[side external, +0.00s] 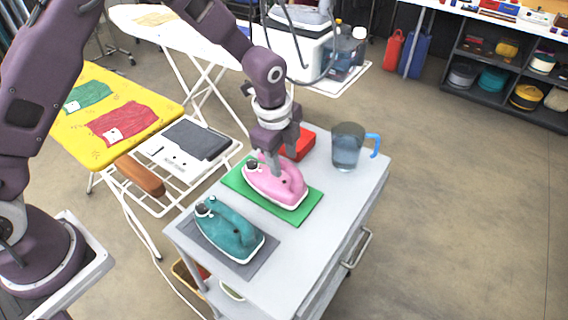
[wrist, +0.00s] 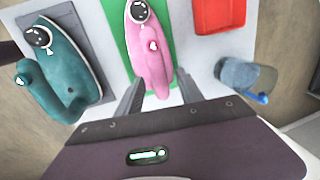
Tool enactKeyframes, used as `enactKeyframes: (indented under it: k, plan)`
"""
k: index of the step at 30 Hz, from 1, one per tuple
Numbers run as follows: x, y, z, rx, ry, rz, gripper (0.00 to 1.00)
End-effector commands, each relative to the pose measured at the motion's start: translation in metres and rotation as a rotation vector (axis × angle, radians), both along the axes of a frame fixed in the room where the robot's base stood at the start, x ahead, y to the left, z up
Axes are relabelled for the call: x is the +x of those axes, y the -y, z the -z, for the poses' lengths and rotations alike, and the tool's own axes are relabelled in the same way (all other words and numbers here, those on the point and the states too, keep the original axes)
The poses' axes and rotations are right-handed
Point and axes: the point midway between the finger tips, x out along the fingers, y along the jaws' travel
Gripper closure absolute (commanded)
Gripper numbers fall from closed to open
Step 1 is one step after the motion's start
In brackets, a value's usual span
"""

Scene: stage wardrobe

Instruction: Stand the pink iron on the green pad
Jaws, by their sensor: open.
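The pink iron (side external: 275,186) sits flat, soleplate down, on the green pad (side external: 311,210) on the grey cart top. In the wrist view the pink iron (wrist: 152,50) lies ahead of the fingers, with the green pad (wrist: 118,22) showing beside it. My gripper (side external: 276,160) is just above the iron's handle, pointing down. In the wrist view my gripper (wrist: 158,95) is open, one finger on each side of the iron's near end. Whether the fingers touch the handle I cannot tell.
A teal iron (side external: 229,230) sits on a dark grey pad (side external: 262,262) at the cart's near left. A red tray (side external: 298,146) and a clear jug with a blue handle (side external: 347,146) stand behind the pink iron. The cart top's right front is clear.

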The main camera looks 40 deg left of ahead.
Motion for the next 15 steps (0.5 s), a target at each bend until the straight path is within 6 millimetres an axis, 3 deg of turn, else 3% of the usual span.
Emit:
enactKeyframes:
  k: [3,9,15]
  plan:
    - [-0.005,0.0,-0.035,-0.002,0.007,0.0,0.56]
    - [-0.014,0.0,-0.079,-0.001,0.005,0.0,0.56]
    - [-0.018,0.0,-0.093,0.0,0.0,0.0,0.56]
